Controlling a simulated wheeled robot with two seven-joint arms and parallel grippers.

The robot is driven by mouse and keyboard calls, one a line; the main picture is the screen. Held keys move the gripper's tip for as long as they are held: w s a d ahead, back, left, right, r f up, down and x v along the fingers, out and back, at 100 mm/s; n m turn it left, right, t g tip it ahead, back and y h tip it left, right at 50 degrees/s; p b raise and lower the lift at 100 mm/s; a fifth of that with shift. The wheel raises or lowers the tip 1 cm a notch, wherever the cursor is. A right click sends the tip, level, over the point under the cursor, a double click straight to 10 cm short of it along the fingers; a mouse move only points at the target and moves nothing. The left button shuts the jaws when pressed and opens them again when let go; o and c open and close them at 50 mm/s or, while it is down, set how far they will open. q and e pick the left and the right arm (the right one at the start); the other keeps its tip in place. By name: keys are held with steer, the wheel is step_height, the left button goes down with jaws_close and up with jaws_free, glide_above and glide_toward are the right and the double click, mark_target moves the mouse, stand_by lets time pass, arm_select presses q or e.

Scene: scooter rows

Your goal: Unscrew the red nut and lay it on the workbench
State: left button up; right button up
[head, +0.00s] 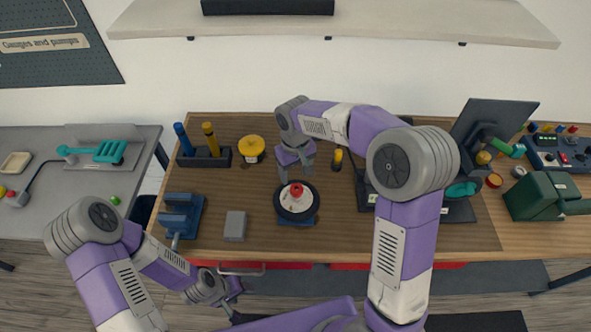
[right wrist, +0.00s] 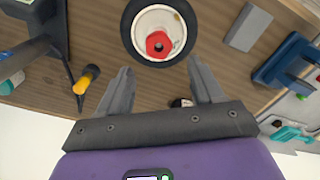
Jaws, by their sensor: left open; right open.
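The red nut (head: 296,190) sits at the centre of a small wheel (head: 308,212) with a black tyre and a pale hub. The wheel rests on a blue base on the wooden workbench (head: 340,235). In the right wrist view the red nut (right wrist: 158,44) lies beyond the fingertips, roughly in line with the gap between them. My right gripper (head: 283,174) is open and empty, just behind the nut and apart from it; its two fingers (right wrist: 158,78) show in the right wrist view. My left gripper (head: 237,304) is in front of the bench's front edge, away from the wheel.
A blue vise (head: 181,216) and a grey block (head: 235,226) stand left of the wheel. A yellow round thing (head: 251,147) and a holder with blue and yellow handles (head: 203,158) are behind. A yellow-black tool (head: 338,159) lies right of my right gripper. The bench's front middle is clear.

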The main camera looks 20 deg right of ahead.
mark_target(295, 190)
steer(key=m, duration=0.7)
steer(key=shift+s, duration=0.1)
step_height(295, 190, down, 7)
steer(key=shift+f, duration=0.2)
